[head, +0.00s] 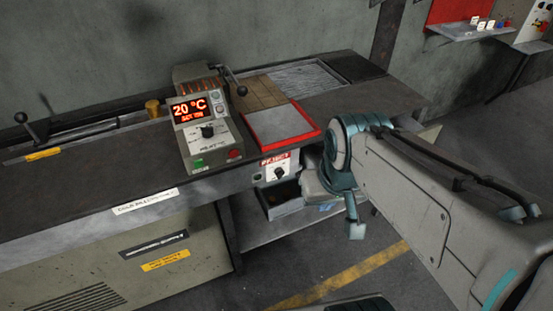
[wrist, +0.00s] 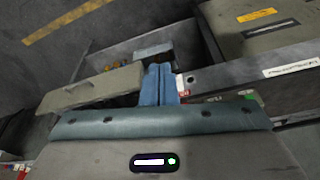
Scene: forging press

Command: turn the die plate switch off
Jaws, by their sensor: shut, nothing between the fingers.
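The die plate switch is a dark rotary knob (head: 278,172) on a small pale box under the bench's front edge, with a red label above it. Above it on the bench lies the die plate (head: 279,124), a grey square with a red border. My gripper (wrist: 160,84) is shut and empty, its blue fingers together in the wrist view. A white and red piece of what looks like the switch box (wrist: 185,84) shows just right of the fingers. The knob is hidden there, and I cannot tell whether the fingers touch it.
A control unit (head: 208,128) with a lit 20 °C display and its own knob stands left of the die plate. A grey bin (head: 284,209) with orange-brown contents sits on the shelf below the switch. A beige cabinet (head: 150,262) is at the left. Open floor lies in front.

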